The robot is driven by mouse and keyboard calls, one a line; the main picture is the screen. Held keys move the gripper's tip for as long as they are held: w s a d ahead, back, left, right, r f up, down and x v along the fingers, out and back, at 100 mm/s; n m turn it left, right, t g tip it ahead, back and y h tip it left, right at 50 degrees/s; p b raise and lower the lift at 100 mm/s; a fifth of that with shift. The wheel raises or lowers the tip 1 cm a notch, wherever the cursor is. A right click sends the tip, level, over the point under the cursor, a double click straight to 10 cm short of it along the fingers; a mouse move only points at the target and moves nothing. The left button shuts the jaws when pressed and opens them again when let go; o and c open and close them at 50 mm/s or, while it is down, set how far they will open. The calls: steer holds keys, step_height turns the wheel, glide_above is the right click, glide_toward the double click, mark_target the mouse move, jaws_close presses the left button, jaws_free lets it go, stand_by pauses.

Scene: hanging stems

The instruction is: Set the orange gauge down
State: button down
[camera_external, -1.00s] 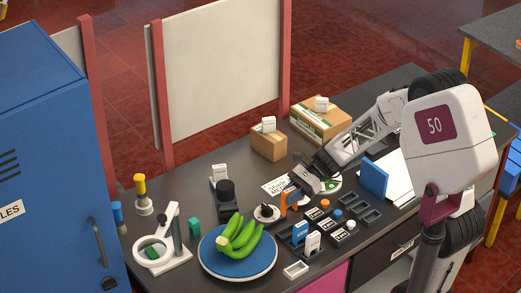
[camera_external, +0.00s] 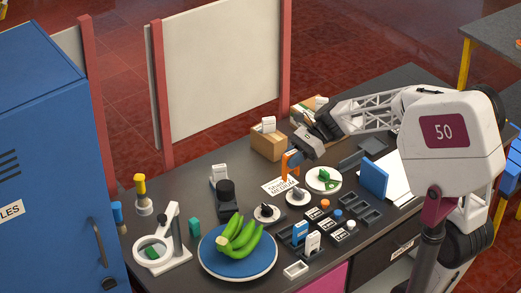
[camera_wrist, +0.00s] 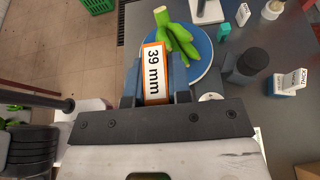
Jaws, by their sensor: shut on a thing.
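The orange gauge (camera_external: 290,163) is held by my gripper (camera_external: 297,155) above the middle of the dark bench, near a white printed card (camera_external: 279,186). In the wrist view the gauge (camera_wrist: 154,72) shows an orange edge and a white face reading "39 mm". It sits between the two dark fingers of my gripper (camera_wrist: 155,88), which are shut on it. The gauge appears clear of the bench top, but its exact height is hard to tell.
White discs with dark knobs (camera_external: 267,212) and a white dish with a green item (camera_external: 323,179) stand nearby. A blue plate (camera_external: 271,266) with green bananas (camera_external: 238,236) is at front left. Cardboard boxes (camera_external: 268,144) stand behind. Dark trays (camera_external: 366,212) lie at right.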

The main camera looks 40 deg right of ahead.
mark_target(293, 153)
step_height(293, 153, up, 4)
steer(key=shift+f, duration=0.2)
steer(key=w+a+m+t+h, duration=0.3)
steer(key=w+a+m+t, duration=0.1)
steer(key=w, duration=0.5)
steer(key=w+a+m+t+h, duration=0.4)
steer(key=w+m, duration=0.2)
steer(key=w, duration=0.4)
steer(key=w+a+f+m+t+h, duration=0.1)
steer(key=w+a+m+t+h, duration=0.2)
steer(key=w, duration=0.7)
steer(key=a+m+t, duration=0.1)
steer(key=m+t, duration=0.1)
steer(key=shift+w+a+m+h, duration=0.2)
steer(key=shift+a+m+h, duration=0.15)
steer(key=shift+m+h, duration=0.05)
steer(key=shift+w+a+m+h, duration=0.2)
steer(key=shift+m+h, duration=0.1)
steer(key=shift+h, duration=0.1)
steer(key=shift+a+r+m+h, duration=0.5)
steer(key=shift+a+m+h, duration=2)
steer(key=shift+m+h, duration=0.7)
step_height(293, 153, down, 18)
steer(key=shift+w, duration=0.35)
steer(key=shift+f, duration=0.1)
